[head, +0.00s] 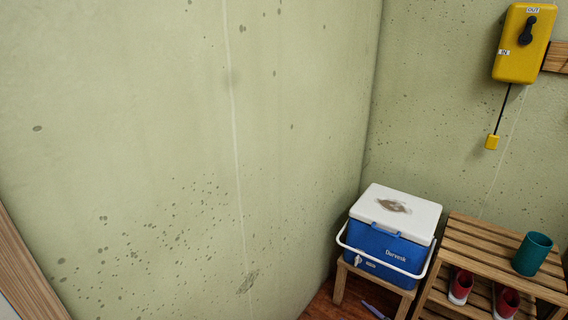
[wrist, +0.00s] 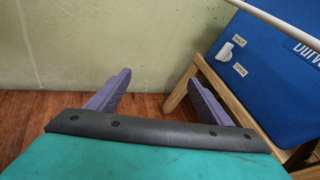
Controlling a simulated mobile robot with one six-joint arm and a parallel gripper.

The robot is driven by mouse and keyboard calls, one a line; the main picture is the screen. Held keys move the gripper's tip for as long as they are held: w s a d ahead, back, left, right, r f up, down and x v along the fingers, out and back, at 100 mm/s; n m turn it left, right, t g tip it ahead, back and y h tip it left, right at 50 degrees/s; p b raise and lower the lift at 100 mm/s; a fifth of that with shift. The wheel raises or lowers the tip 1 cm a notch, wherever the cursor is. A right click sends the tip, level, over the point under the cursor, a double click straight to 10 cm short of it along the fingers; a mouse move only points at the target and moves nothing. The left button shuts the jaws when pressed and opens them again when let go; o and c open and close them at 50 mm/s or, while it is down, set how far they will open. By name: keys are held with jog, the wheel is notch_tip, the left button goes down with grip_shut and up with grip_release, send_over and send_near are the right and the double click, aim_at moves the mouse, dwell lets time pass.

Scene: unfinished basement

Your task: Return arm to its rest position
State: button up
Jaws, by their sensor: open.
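My gripper (wrist: 160,80) shows in the wrist view with its two purple fingers spread apart. Nothing is between them; beyond them are wooden floor and the base of the pale green wall. The right finger is close to the wooden leg of a stool in the picture; I cannot tell whether they touch. In the head view, a small purple piece at the bottom edge, beside the stool, looks like a fingertip of mine (head: 374,310). The rest of my arm is out of the head view.
A blue cooler (head: 378,247) with a stained white lid, also in the wrist view (wrist: 262,75), stands on a wooden stool (head: 340,284). A slatted rack (head: 475,247) holds a teal cup (head: 533,254) and red items below. A yellow box (head: 518,60) hangs above. The left wall is bare.

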jog(key=s+a+r+n+g+y+p, duration=0.2)
jog(key=s+a+n+g+p, duration=0.15)
jog(key=a, duration=0.55)
jog(key=s+a+r+n+g+y+p, duration=0.1)
jog(key=s+a+n+g+p, duration=0.25)
jog(key=a, duration=0.45)
jog(key=s+a+r+n+g+h+p, duration=0.1)
jog(key=s+a+n+g+p, duration=0.55)
jog(key=s, duration=0.85)
jog(key=s+d+n+g+h, duration=0.5)
jog(key=s+d+n+h, duration=0.3)
jog(key=s+d+n, duration=0.5)
jog(key=shift+s+n+h, duration=0.3)
jog(key=shift+n+h, duration=0.1)
jog(key=shift+n, duration=0.15)
jog(key=shift+a, duration=0.1)
